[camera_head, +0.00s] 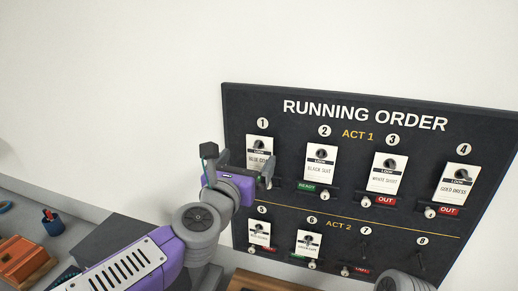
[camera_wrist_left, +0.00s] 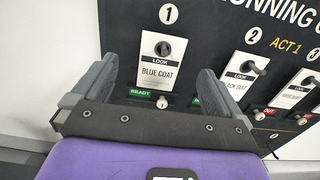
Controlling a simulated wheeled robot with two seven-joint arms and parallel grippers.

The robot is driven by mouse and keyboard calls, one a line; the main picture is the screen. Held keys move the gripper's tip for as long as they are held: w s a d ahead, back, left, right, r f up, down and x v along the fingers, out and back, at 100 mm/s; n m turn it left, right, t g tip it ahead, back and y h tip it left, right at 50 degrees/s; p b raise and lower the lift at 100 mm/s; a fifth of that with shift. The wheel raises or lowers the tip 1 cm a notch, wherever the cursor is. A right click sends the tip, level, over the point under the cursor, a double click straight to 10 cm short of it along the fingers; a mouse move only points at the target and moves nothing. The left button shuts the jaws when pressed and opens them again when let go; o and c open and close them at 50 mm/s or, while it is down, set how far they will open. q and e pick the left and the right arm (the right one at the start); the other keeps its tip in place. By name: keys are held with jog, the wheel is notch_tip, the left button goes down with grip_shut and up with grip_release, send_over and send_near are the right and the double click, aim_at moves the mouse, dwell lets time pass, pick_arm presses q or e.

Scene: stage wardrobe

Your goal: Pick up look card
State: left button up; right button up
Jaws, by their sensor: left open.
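Several white look cards hang on pegs on the black running order board (camera_head: 345,120). The blue coat card (camera_head: 260,148) hangs under number 1; it also shows in the left wrist view (camera_wrist_left: 160,62), hanging between and beyond the fingers. The black suit card (camera_head: 320,162), white shirt card (camera_head: 387,174) and gold dress card (camera_head: 459,186) hang to its right. Two more cards (camera_head: 260,233) (camera_head: 309,243) hang in the lower row. My left gripper (camera_head: 238,165) is open and empty in front of card 1, partly covering it in the head view. My right gripper does not show.
Pegs 7 (camera_head: 366,245) and 8 (camera_head: 421,258) carry no cards. Small green and red tags (camera_head: 386,201) sit below the cards. A counter at the left holds an orange box (camera_head: 25,259) and a blue cup (camera_head: 53,223). The wall left of the board is bare.

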aim_at(258, 149)
pick_arm(q)
jog(key=x, duration=0.7)
jog(key=shift+s+d+f, duration=0.1)
jog(key=shift+d+f, duration=0.05)
jog(key=c, duration=1.1)
